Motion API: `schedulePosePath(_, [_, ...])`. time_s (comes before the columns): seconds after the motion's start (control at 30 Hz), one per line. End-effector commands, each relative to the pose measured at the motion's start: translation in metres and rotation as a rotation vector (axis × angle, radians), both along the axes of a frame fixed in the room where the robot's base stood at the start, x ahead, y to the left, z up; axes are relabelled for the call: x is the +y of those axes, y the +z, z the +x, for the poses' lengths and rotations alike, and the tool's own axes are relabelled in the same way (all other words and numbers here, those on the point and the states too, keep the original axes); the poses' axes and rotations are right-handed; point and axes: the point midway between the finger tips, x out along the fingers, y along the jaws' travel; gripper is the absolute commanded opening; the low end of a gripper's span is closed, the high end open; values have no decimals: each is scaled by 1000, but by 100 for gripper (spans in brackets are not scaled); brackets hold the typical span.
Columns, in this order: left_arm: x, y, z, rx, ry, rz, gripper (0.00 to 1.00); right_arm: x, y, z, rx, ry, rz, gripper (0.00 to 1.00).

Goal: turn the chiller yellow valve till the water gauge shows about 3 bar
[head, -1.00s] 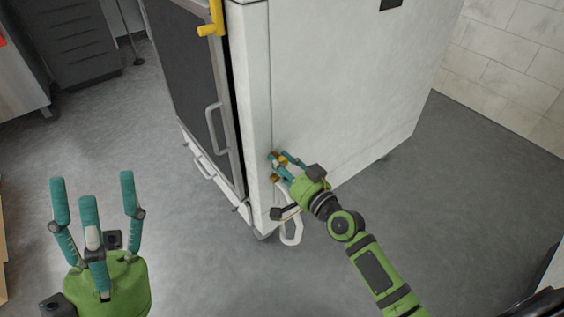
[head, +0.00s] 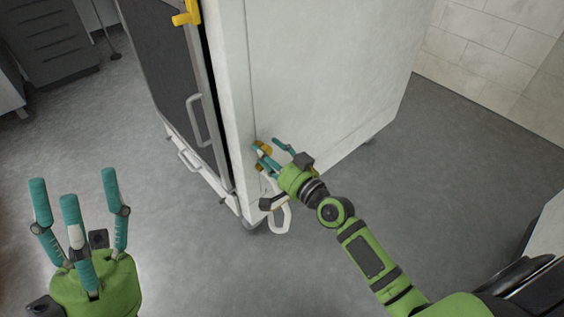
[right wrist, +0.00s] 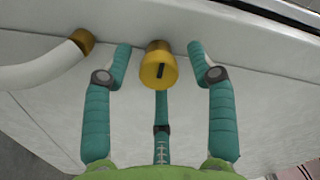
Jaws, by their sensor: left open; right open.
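The yellow valve (right wrist: 158,68) is a round knob with a dark slot on its face, low on the pale cabinet wall. In the right wrist view it sits between the spread fingers of my right gripper (right wrist: 160,52), with a visible gap on both sides; the third finger is below it. In the head view my open right gripper (head: 268,146) is at the low front corner of the white chiller cabinet (head: 310,60), and its fingers partly cover the valve. My left gripper (head: 75,190) is open and empty over the floor. No water gauge is visible.
A white hose (right wrist: 40,68) with a brass fitting (right wrist: 84,40) joins the wall left of the valve; it hangs in a loop (head: 280,215) below my right gripper. A yellow handle (head: 186,14) is higher on the cabinet.

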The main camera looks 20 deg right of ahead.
Motion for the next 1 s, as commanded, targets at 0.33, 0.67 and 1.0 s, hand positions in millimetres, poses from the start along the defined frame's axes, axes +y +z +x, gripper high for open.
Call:
schedulePosePath(0.33, [1, 1, 0, -5, 2, -2, 58, -24, -1, -67, 3, 2, -4, 58])
schedulePosePath(0.67, [1, 1, 0, -6, 3, -2, 58, -37, 1, -103, -1, 0, 0, 58])
schedulePosePath(1.0, [1, 1, 0, -6, 3, -2, 58, -38, 1, -104, -3, -1, 2, 58])
